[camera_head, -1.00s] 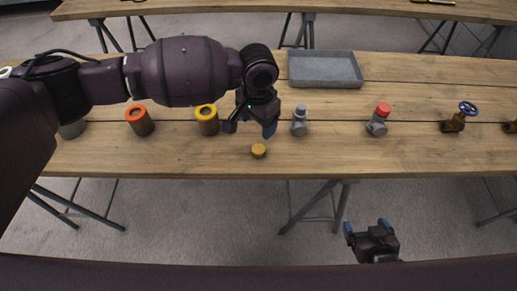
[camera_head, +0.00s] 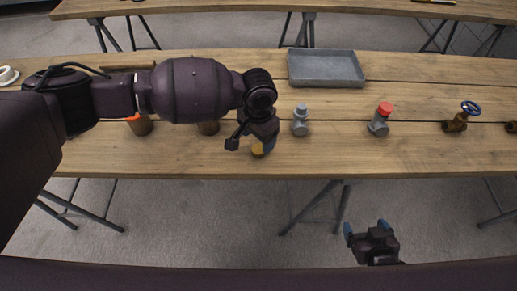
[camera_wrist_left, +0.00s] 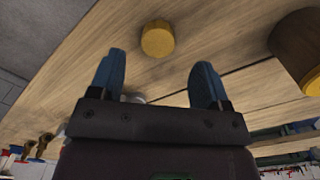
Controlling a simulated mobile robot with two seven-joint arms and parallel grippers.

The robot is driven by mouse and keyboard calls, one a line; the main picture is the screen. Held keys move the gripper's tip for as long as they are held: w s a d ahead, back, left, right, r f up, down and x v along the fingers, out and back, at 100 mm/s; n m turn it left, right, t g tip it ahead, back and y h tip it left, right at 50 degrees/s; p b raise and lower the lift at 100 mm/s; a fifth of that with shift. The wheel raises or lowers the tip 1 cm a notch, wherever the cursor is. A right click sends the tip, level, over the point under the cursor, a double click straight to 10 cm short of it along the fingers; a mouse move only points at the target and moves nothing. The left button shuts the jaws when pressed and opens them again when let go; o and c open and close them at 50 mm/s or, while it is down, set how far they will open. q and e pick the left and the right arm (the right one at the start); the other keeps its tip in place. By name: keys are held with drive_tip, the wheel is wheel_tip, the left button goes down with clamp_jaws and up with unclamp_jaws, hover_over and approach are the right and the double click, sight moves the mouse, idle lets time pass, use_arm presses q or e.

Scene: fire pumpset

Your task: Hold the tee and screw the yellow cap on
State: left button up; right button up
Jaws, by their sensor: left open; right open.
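The yellow cap (camera_head: 257,152) lies on the table near its front edge, partly covered by my left gripper (camera_head: 252,144). In the left wrist view the cap (camera_wrist_left: 158,39) lies beyond and between the two open blue fingertips (camera_wrist_left: 160,70), with nothing held. A grey tee (camera_head: 300,121) stands just right of my left gripper. Another grey fitting with a red cap (camera_head: 380,120) stands further right. My right gripper (camera_head: 366,228) is open and empty, low in front of the table.
A grey tray (camera_head: 325,70) sits at the back. A brass valve with a blue wheel (camera_head: 458,117) stands at right. An orange-topped container (camera_head: 140,125) and a brown container (camera_head: 208,128) are partly hidden by my left arm. The table's front edge is close to the cap.

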sight(259, 148)
use_arm(q)
wheel_tip(259, 148, down, 4)
drive_tip(key=shift+s+d+r+b, duration=0.1)
drive_tip(key=shift+s+r+b, duration=0.05)
drive_tip(key=shift+b, duration=0.15)
drive_tip(key=shift+f, duration=0.55)
drive_tip(key=shift+r, duration=0.1)
drive_tip(key=shift+c, duration=0.6)
drive_tip(key=c, duration=0.7)
drive_tip(key=shift+c, duration=0.8)
use_arm(e)
drive_tip(key=shift+s+f, duration=0.15)
drive_tip(key=shift+f, duration=0.3)
use_arm(q)
drive_tip(key=shift+r, duration=0.1)
use_arm(e)
drive_tip(key=shift+s, duration=0.1)
